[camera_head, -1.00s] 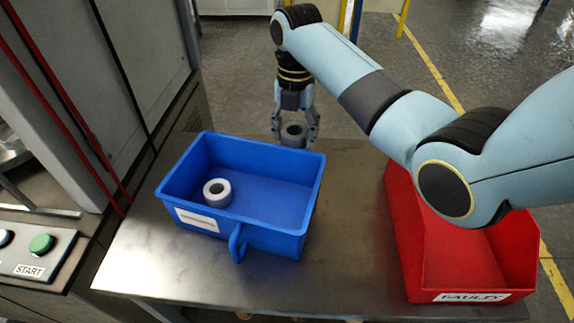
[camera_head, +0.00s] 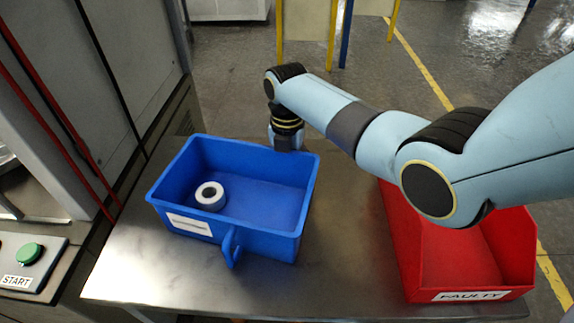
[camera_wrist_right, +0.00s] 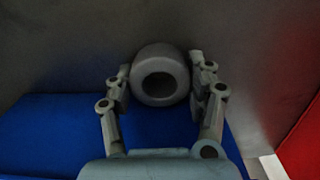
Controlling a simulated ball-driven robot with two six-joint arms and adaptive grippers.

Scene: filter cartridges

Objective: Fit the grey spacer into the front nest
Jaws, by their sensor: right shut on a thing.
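In the right wrist view, my right gripper (camera_wrist_right: 160,70) is shut on the grey spacer (camera_wrist_right: 161,92), a thick ring with a dark round hole. In the head view, my right wrist (camera_head: 287,130) points down just behind the far wall of the blue bin (camera_head: 270,240). That wall hides the fingers and the held spacer there. I cannot tell whether the spacer touches anything below. The front nest is not recognisable in either view. My left gripper is not in view.
A pale ring (camera_head: 210,196) lies inside the blue bin, toward its left. A red bin marked FAULTY (camera_head: 470,297) stands at the right. The steel table (camera_head: 345,215) is bare between the bins. A panel with a green START button (camera_head: 29,253) is at the lower left.

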